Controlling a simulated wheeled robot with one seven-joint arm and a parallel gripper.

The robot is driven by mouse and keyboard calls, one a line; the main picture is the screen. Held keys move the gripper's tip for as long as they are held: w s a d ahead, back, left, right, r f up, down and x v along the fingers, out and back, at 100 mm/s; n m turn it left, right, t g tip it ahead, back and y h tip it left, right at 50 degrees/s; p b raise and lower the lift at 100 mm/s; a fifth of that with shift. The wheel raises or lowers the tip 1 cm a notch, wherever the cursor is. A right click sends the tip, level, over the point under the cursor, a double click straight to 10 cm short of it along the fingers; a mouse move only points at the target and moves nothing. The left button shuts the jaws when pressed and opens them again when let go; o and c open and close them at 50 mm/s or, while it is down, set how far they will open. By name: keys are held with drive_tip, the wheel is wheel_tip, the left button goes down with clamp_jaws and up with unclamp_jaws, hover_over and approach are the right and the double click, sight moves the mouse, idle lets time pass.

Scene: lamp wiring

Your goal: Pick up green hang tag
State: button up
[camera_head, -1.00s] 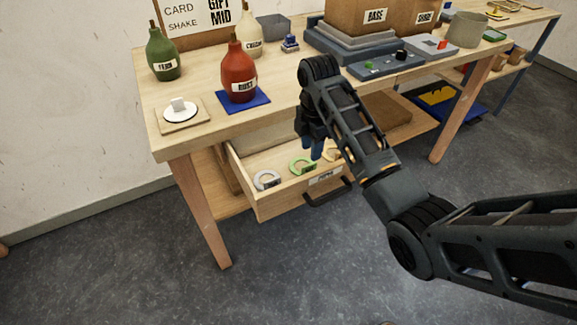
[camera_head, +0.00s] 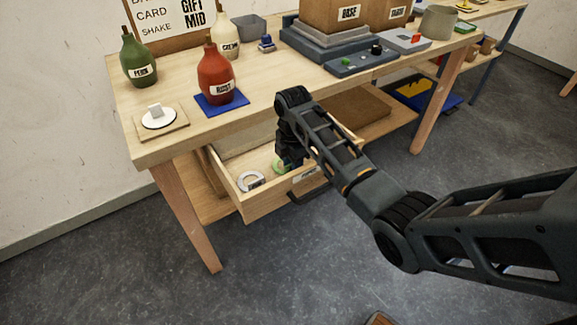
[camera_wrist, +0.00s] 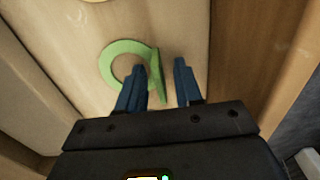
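The green hang tag (camera_wrist: 118,50) lies in the open drawer (camera_head: 238,196). It is a ring with a flat upright tab (camera_wrist: 156,76). In the head view the tag (camera_head: 277,166) is partly hidden by my gripper (camera_head: 290,163). In the wrist view my gripper (camera_wrist: 163,78) is open, with its blue fingers pointing down into the drawer. The tab stands in the picture between the two fingers, nearer the left one. I cannot tell whether a finger touches it.
A pale ring tag (camera_head: 250,181) lies to the left in the drawer. The drawer front with its dark handle (camera_head: 310,192) is close to my gripper. The tabletop (camera_head: 190,122) above holds a red bottle (camera_head: 215,80) and a green bottle (camera_head: 138,62).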

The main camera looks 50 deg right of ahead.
clamp_jaws()
idle(0.3)
